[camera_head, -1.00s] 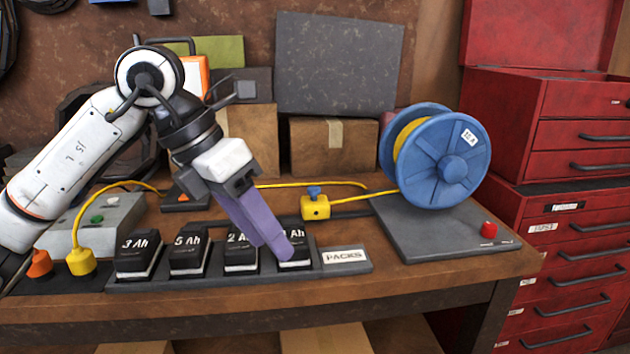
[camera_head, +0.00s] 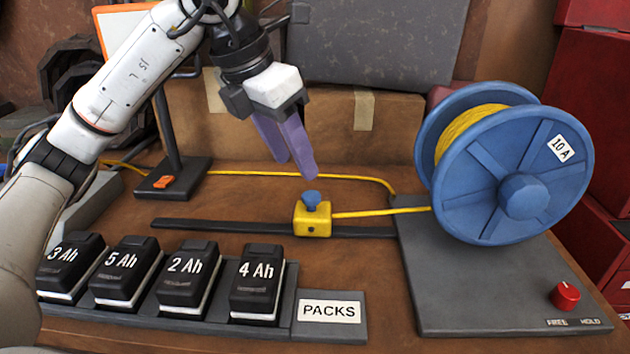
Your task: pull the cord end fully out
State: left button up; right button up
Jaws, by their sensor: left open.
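The cord end appears as a yellow block (camera_head: 312,219) with a blue knob (camera_head: 312,199) on top, at a dark flat rail (camera_head: 220,227) on the bench. A yellow cord (camera_head: 380,212) runs from its right side to the blue reel (camera_head: 500,175). My left gripper (camera_head: 294,166), with purple fingers, is open and points down. In the picture its fingertips are just above and slightly left of the blue knob, apart from it. No right gripper shows.
A red knob (camera_head: 565,295) marked FREE and HOLD sits on the reel's grey base (camera_head: 450,290). Several black battery packs stand in a front tray (camera_head: 330,333). Another yellow cord (camera_head: 340,177) crosses behind the rail, before a cardboard box (camera_head: 400,135).

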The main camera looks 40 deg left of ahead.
aim_at(311, 195)
pick_arm(q)
jog(key=x, duration=0.8)
jog(key=shift+b, duration=0.35)
grip_shut()
